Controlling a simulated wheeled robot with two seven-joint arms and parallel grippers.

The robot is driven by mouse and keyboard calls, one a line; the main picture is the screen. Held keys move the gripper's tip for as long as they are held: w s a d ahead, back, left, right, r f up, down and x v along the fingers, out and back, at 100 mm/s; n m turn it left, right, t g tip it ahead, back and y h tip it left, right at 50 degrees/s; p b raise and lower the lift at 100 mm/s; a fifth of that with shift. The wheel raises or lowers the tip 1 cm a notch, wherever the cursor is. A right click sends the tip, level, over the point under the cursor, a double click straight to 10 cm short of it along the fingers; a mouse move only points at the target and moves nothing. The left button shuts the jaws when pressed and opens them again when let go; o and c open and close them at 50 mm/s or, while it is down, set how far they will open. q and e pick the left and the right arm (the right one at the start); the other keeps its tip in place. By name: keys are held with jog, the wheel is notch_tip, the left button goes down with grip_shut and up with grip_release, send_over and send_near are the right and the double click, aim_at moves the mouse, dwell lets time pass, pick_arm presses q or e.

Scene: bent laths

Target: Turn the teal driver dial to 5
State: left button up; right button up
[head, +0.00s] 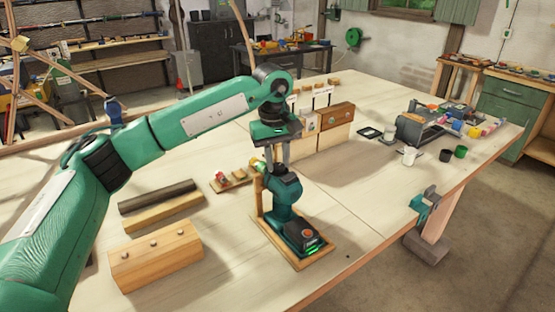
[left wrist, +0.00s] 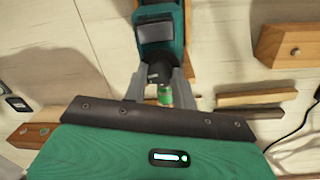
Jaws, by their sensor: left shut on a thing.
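The teal driver (head: 286,190) stands in a wooden holder (head: 303,263) on the bench, its battery foot towards the front. It also shows in the left wrist view (left wrist: 161,35). My left gripper (head: 275,165) comes down from above and is shut on the driver's dial collar (left wrist: 160,72), with one grey finger on each side. A small green part (left wrist: 165,94) shows between the fingers, nearer the palm. The dial's numbers and pointer are hidden or too small to read. My right gripper is not in view.
A drilled wooden block (head: 155,254) and dark and light laths (head: 160,200) lie left of the driver. A small block with bits (head: 232,180) is behind it. Wooden boxes (head: 333,125) stand further back. The bench (head: 385,205) right of the driver is clear.

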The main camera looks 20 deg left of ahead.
aim_at(275, 166)
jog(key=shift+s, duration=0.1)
pick_arm(q)
jog(key=o, duration=0.6)
jog(key=shift+c, duration=0.2)
jog(key=shift+o, duration=0.8)
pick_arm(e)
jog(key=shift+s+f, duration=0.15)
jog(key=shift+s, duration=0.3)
